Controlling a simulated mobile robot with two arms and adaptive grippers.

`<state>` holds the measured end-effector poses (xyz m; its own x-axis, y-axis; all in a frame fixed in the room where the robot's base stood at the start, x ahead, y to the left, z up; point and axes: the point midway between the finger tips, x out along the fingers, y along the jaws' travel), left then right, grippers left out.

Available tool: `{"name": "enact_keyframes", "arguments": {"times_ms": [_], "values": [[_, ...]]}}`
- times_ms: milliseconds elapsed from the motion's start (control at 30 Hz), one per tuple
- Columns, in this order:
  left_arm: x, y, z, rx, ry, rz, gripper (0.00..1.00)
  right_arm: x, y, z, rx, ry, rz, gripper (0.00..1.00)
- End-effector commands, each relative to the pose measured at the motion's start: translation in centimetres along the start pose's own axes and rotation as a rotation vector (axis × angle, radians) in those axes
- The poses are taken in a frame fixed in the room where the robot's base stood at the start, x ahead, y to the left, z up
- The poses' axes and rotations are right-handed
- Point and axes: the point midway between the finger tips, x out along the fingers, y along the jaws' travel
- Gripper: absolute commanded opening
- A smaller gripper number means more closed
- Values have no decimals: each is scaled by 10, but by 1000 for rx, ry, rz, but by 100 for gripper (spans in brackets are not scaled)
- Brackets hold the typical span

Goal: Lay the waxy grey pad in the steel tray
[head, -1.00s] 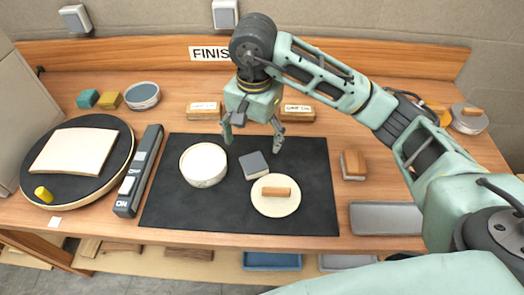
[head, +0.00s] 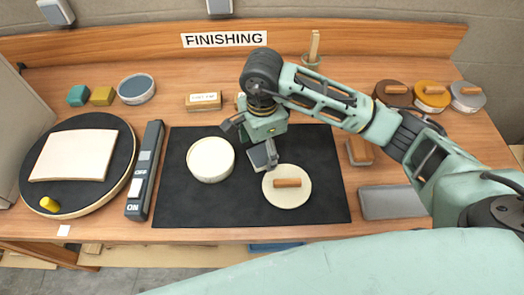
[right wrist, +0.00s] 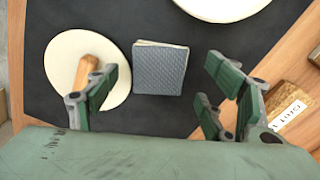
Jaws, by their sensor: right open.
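The grey pad (head: 259,156) is a small square block lying on the black mat, partly hidden by my right gripper in the head view. In the right wrist view the pad (right wrist: 160,70) shows a textured grey top and a pale edge. My right gripper (head: 250,142) is open above the mat, close to the pad. In the right wrist view the pad lies ahead of and between the spread fingers of the gripper (right wrist: 160,88), with nothing held. The steel tray (head: 393,202) is an empty, shallow grey rectangle at the right front of the table. My left gripper is out of view.
A pale round disc with a wooden handle (head: 287,194) lies just right of the pad. A white round tub (head: 210,160) stands to its left. A wooden block (head: 359,152) lies behind the tray. A switch bar (head: 145,170) and a round turntable (head: 118,165) fill the left.

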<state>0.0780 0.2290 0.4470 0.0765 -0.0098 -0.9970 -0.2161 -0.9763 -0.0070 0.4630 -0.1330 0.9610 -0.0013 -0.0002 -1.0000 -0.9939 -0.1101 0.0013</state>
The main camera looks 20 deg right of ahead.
Motion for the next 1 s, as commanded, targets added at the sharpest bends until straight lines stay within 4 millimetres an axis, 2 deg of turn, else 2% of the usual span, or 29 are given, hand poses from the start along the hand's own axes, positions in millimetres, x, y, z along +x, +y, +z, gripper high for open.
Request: {"name": "enact_keyframes", "arguments": {"times_ms": [167, 367, 600, 833, 900, 1000], "values": [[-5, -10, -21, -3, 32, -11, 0, 13, 0, 0, -2, 0, 1, 75], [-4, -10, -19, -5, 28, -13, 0, 14, 0, 0, -2, 0, -1, 75], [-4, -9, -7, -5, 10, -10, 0, 14, 0, 0, -2, 0, -1, 54], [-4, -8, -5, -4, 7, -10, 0, 14, 0, 0, -2, 0, -1, 34], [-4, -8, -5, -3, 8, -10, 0, 14, 0, 0, -2, 0, -1, 29], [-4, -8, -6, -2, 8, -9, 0, 14, 0, 0, -2, 0, -1, 29]]}}
